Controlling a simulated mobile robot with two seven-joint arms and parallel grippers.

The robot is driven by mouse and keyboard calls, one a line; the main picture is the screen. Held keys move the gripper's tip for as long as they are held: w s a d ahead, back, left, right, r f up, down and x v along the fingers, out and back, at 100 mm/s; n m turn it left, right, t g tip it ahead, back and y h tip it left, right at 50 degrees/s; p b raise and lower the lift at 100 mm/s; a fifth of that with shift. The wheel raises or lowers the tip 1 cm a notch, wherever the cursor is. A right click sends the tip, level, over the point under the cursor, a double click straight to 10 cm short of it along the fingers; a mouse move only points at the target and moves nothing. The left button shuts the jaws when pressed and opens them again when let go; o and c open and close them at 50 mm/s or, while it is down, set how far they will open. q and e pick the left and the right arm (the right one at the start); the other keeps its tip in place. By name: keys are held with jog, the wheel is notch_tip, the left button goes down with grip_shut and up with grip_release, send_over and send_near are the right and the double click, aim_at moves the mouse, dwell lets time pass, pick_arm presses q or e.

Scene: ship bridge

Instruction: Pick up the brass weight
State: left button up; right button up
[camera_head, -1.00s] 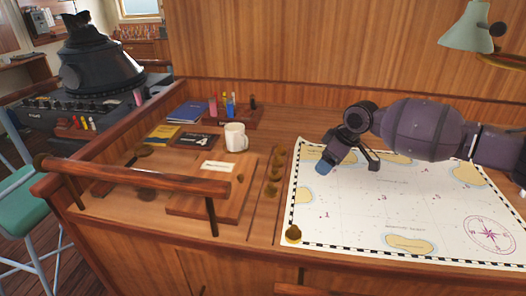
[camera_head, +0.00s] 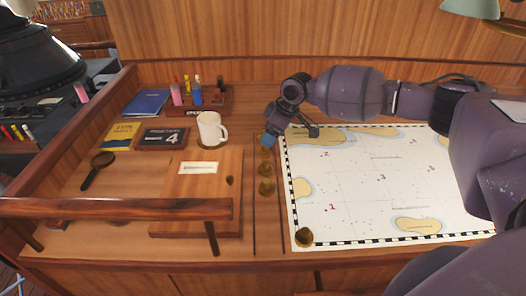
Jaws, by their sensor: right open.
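Several small round brass weights (camera_head: 266,187) stand in a row on the wooden desk, just left of the chart's left edge. Another brass weight (camera_head: 304,237) sits on the chart's near left corner. My right gripper (camera_head: 291,137) comes in from the right over the chart's far left corner. It is open, with one blue-tipped finger at the far end of the row of weights, partly hiding it. Whether that finger touches a weight I cannot tell. Nothing shows between the fingers. My left gripper is not in view.
The chart (camera_head: 370,200) lies flat and mostly bare. Left of the weights are a white mug (camera_head: 211,130), a wooden lidded board (camera_head: 196,215), a magnifying glass (camera_head: 98,168), booklets and a pen rack (camera_head: 213,107). A wooden rail (camera_head: 115,209) crosses the front left.

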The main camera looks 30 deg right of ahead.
aim_at(264, 150)
jog(key=shift+d+x, duration=0.2)
jog(key=shift+x, duration=3.35)
jog(key=c, duration=1.1)
